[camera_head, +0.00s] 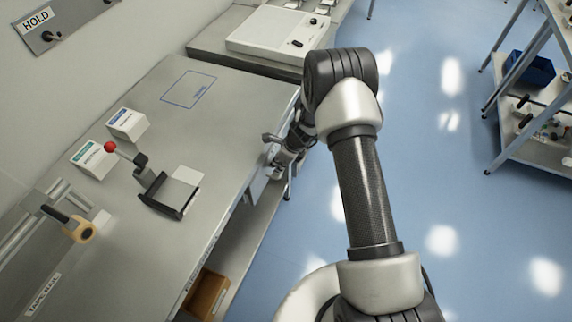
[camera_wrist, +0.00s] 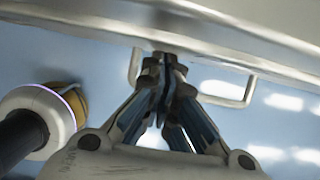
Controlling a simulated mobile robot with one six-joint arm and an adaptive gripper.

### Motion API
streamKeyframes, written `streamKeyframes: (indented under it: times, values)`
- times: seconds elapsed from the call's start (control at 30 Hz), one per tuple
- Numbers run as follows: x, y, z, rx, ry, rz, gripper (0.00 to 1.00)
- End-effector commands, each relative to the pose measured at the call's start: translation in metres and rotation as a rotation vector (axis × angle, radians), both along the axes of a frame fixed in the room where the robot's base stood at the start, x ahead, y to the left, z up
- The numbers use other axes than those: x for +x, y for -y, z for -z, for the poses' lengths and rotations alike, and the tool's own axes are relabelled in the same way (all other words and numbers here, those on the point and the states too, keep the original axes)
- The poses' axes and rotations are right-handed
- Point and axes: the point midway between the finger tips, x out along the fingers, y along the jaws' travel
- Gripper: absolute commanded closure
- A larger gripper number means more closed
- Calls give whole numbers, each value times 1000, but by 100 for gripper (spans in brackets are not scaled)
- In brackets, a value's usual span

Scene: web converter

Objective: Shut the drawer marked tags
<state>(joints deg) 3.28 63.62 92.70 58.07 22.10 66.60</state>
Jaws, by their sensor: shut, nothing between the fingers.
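The grey drawer (camera_head: 258,187) shows in the head view below the bench's right edge, partly hidden by my arm. Its label cannot be read, so I cannot tell whether it is the one marked tags. In the wrist view a metal front edge (camera_wrist: 70,20) crosses the top, with a thin bar handle (camera_wrist: 240,102) below it. My gripper (camera_wrist: 164,60) is shut and empty, its fingertips close to that edge, between the two ends of the handle. I cannot tell whether they touch. In the head view my gripper (camera_head: 275,152) is at the bench's edge.
The steel bench (camera_head: 235,105) carries two small label boxes (camera_head: 127,124), a red-knobbed lever press (camera_head: 170,190) and a tape roll (camera_head: 79,231). An orange-brown bin (camera_head: 207,293) sits below. A shelf rack (camera_head: 540,135) stands at right. Blue floor between is open.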

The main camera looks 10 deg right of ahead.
Motion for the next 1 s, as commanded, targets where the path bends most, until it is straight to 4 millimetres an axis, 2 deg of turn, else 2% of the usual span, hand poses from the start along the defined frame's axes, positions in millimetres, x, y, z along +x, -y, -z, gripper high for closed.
streamKeyframes:
  times: [0.2, 0.73, 0.87, 1.0]
  values:
    - [6, -9, 0, 0, 0, 0, 100]
    - [9, -12, -1, 2, 3, -1, 100]
    - [8, -6, -1, 2, 2, 0, 100]
    - [5, 11, 1, 0, 2, -1, 100]
